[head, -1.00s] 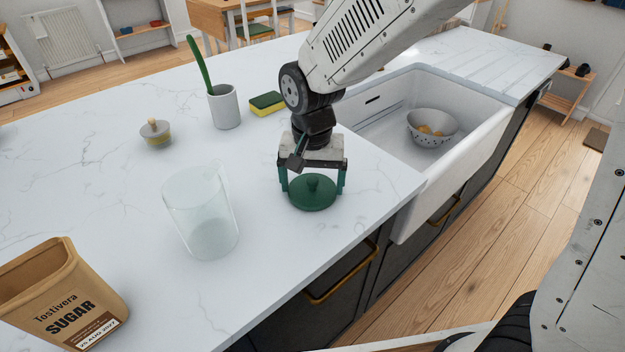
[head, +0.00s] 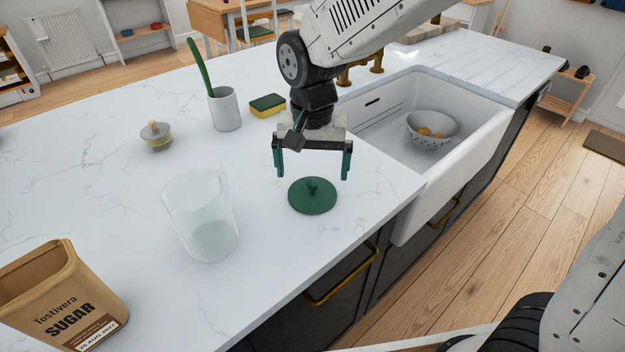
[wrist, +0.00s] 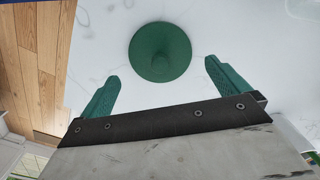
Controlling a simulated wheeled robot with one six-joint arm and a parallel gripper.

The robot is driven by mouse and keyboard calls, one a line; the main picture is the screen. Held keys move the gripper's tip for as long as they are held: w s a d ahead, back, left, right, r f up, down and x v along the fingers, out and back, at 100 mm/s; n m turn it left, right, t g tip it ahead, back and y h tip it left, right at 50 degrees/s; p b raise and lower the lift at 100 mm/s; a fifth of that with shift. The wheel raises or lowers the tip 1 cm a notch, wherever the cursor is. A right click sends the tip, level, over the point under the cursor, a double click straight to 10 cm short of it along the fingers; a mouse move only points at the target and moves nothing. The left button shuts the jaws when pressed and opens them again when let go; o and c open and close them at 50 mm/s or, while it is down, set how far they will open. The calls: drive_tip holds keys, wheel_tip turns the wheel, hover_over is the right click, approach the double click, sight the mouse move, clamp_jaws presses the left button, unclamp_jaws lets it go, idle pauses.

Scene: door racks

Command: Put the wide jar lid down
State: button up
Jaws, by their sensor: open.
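The wide jar lid (head: 312,196) is a round green disc with a small knob on top. It lies flat on the white marbled counter, near the sink side. My gripper (head: 313,176) is open and empty, above and just behind the lid, with its green fingers spread wide. In the wrist view the lid (wrist: 160,52) lies beyond the two fingertips (wrist: 162,72), apart from both. A clear glass jar (head: 202,212) without a lid stands upright to the left of the lid.
A sugar bag (head: 62,300) stands at the front left. A small lidded pot (head: 156,136), a grey cup (head: 225,110) with a green utensil and a sponge (head: 267,105) are farther back. The sink (head: 385,120) holds a colander (head: 432,128). The counter's front edge is close to the lid.

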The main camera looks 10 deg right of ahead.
sight(313, 182)
wheel_tip(313, 182, up, 7)
drive_tip(key=shift+r, duration=0.2)
drive_tip(key=s+d+r+n+t, duration=0.1)
drive_tip(key=s+d+r+n, duration=0.1)
drive_tip(key=s+d, duration=1.7)
drive_tip(key=shift+s+d, duration=0.25)
drive_tip(key=shift+d, duration=0.7)
